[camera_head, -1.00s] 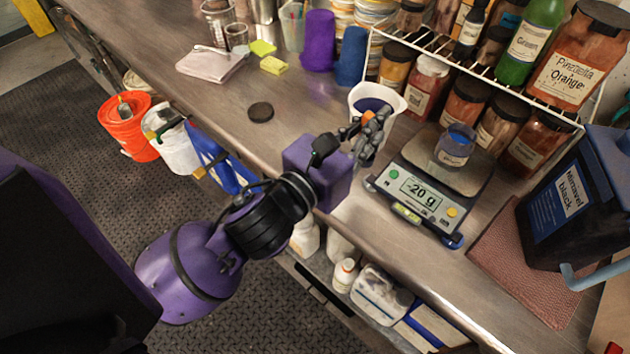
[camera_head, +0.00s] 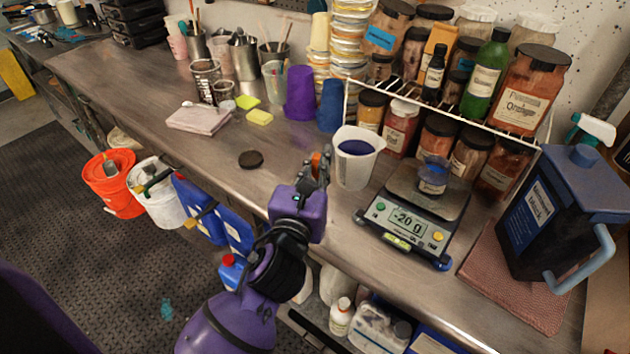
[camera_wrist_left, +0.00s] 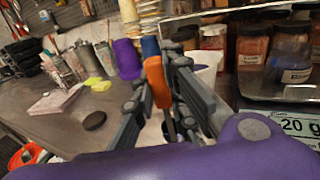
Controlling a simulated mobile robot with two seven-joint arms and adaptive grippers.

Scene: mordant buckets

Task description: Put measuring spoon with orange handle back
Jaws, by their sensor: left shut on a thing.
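My left gripper (camera_head: 322,170) is over the bench's front part, just left of the white pitcher (camera_head: 357,160) with dark liquid inside. It is shut on the orange handle (camera_wrist_left: 157,82) of the measuring spoon, which shows between the fingers in the left wrist view. In that view a thin shaft runs down from the handle; the spoon's bowl is hidden or too small to tell. In the head view only a bit of orange shows beside the fingers. My right gripper is not in view.
Right of the pitcher a scale (camera_head: 412,215) reads -20 g with a small jar (camera_head: 433,178) on it. A wire rack (camera_head: 450,108) with jars stands behind. A black lid (camera_head: 251,159), pink cloth (camera_head: 198,117) and metal cups with utensils (camera_head: 243,55) are to the left.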

